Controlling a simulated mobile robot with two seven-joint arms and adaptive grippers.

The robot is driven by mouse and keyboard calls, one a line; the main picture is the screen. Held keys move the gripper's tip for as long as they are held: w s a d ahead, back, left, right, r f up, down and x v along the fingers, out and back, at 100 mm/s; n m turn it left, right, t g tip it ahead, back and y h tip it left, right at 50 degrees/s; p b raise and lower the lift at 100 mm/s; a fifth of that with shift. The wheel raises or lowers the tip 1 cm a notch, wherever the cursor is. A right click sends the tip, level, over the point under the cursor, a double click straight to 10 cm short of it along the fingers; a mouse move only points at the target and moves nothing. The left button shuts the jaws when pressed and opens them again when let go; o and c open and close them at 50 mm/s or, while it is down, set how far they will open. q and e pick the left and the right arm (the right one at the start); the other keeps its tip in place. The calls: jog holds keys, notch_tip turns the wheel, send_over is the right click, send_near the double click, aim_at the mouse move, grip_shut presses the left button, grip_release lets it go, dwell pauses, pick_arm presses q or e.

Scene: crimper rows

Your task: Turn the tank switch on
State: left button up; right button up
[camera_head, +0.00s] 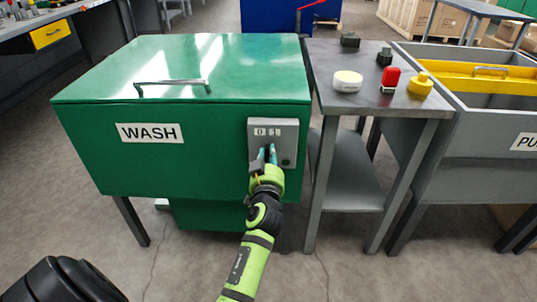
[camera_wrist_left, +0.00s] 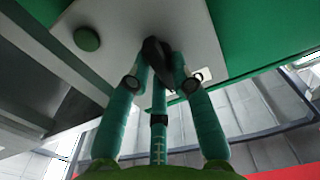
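The green tank (camera_head: 90,150) carries a WASH label and has a closed lid with a metal handle. A grey switch panel (camera_head: 287,128) with small markings is on its front right. My left gripper (camera_head: 267,153) is at this panel, its teal fingers pointing into it. In the left wrist view the fingers converge around the black tank switch (camera_wrist_left: 155,50), which is partly covered by them and looks tilted. A round green button (camera_wrist_left: 87,39) is beside it on the panel. In the head view the fingers hide the switch. My right gripper is not in view.
A grey side table (camera_head: 330,75) stands right of the tank, holding a red stamp-like piece (camera_head: 389,80), a yellow one (camera_head: 420,84) and a white round one (camera_head: 347,81). A grey basin (camera_head: 460,145) with a yellow insert is farther right. Open floor lies in front.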

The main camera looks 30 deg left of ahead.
pick_arm(q)
grip_shut()
jog(key=m, duration=0.5)
jog(key=shift+f+m, duration=0.1)
jog(key=shift+m, duration=0.2)
jog(key=o, duration=0.9)
grip_release()
jog(key=shift+w, duration=0.1)
notch_tip(320, 180, up, 10)
jog(key=shift+f, duration=0.15)
